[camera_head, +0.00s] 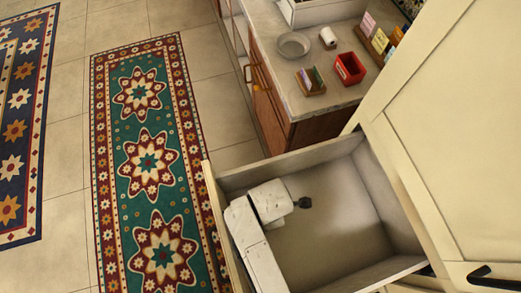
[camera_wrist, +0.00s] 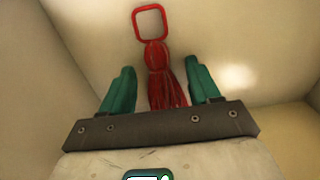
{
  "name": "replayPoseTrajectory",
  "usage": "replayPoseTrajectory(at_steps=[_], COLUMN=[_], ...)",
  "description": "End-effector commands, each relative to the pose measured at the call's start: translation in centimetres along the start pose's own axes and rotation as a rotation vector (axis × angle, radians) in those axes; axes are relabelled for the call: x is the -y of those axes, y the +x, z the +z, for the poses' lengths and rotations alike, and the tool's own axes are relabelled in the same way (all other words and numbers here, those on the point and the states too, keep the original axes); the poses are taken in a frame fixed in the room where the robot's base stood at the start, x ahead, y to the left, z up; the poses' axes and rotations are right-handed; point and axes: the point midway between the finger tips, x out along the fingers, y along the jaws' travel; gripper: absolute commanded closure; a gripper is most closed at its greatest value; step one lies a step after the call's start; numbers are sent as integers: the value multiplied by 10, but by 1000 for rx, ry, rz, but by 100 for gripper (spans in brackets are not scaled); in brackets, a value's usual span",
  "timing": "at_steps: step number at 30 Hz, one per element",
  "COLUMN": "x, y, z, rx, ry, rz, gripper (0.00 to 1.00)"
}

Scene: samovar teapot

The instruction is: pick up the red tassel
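The red tassel (camera_wrist: 165,88) shows in the wrist view, with a square red loop at its top and strands hanging toward my gripper's palm. It lies against a pale surface. My gripper (camera_wrist: 162,70) is open, with one green finger on each side of the tassel. Gaps show between the strands and both fingers. The lower ends of the strands reach the dark palm bar. In the head view my white arm reaches into an open drawer (camera_head: 335,225); the tassel and the green fingers cannot be made out there.
The drawer walls surround my arm's end. A pale cabinet door (camera_head: 450,110) stands to the right. A counter (camera_head: 290,85) behind holds a glass bowl (camera_head: 293,45), a red box (camera_head: 350,68) and small packets. Patterned rugs (camera_head: 150,160) lie on the tiled floor at left.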

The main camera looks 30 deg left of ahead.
Motion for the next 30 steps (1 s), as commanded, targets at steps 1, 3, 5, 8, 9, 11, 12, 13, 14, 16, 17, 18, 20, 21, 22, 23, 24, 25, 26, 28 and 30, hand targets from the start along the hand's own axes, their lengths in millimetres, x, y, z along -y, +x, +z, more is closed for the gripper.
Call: replayPoseTrajectory(at_steps=[1,3,5,8,9,11,12,13,14,16,17,18,20,21,22,23,24,25,26,28,30], x=[0,0,0,0,0,0,0,0,0,0,0,0,0,0,0,0,-1,-1,-1,-1,-2], y=[0,0,0,0,0,0,0,0,0,0,0,0,0,-1,-1,-2,-5,-8,-11,-22,-36], z=[0,0,0,0,0,0,0,0,0,0,0,0,0,0,0,0,0,0,0,0,0], rx=[0,0,0,0,0,0,0,0,0,0,0,0,0,0,0,0,0,0,0,0,-1], ry=[0,0,0,0,0,0,0,0,0,0,0,0,0,0,0,0,0,0,1,1,1], rz=[0,0,0,0,0,0,0,0,0,0,0,0,0,0,1,1,2,3,4,5,5], gripper=[44,50,56,66,70,75,79,82,85,90,94,94,95,95,95,95,95,95,95,95,95])
